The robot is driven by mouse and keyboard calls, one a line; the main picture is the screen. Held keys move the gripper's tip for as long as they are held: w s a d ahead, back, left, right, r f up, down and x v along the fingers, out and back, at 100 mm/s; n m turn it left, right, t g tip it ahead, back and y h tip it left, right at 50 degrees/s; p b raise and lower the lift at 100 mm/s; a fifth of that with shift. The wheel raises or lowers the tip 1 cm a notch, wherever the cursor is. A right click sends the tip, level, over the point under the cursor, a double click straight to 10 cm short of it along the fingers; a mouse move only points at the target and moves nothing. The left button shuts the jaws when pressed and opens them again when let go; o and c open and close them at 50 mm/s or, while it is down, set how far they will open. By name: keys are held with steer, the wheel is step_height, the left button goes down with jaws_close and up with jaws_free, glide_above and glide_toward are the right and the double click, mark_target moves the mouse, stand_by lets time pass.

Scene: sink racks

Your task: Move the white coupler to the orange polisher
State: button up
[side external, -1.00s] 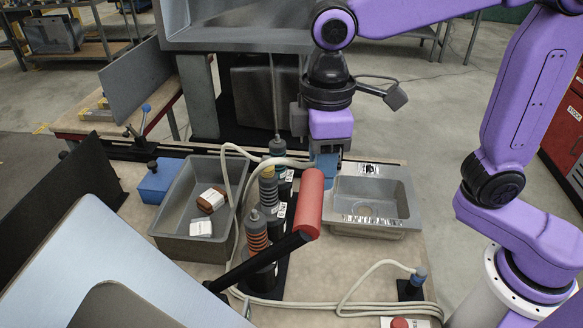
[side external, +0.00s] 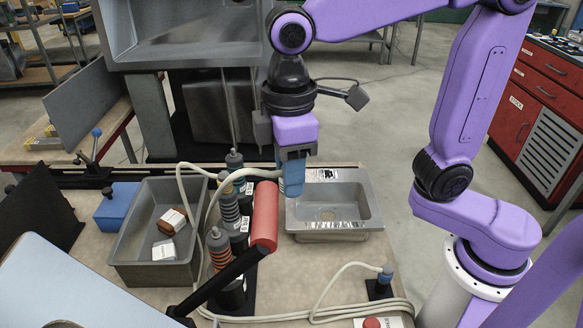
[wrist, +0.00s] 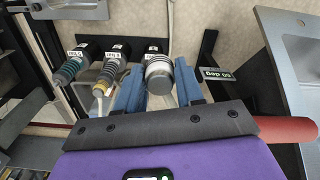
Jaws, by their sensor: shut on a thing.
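In the wrist view, a grey-white ribbed cylinder (wrist: 159,76), seemingly the white coupler, sits between the blue fingers of my gripper (wrist: 158,90). In the side view, my gripper (side external: 292,188) is shut, pointing down beside the tool rack, left of the sink. Its fingers hide the held piece, and a pale hose (side external: 250,173) runs to it from the left. The orange-banded polisher (side external: 219,247) stands upright at the near end of the rack, left of and nearer the camera than my gripper. Whether the coupler touches anything is unclear.
A red bar (side external: 265,215) rises close to my gripper. A grey bin (side external: 150,273) is left; a metal sink (side external: 365,222) is right. Hoses cross the bench front.

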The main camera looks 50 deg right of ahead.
glide_above(215, 228)
step_height(215, 228, down, 4)
steer(key=shift+a+f, duration=0.1)
stand_by(0.3)
steer(key=shift+f, duration=2.85)
steer(key=shift+f, duration=1.6)
steer(key=o, duration=1.1)
steer(key=shift+r, duration=8.7)
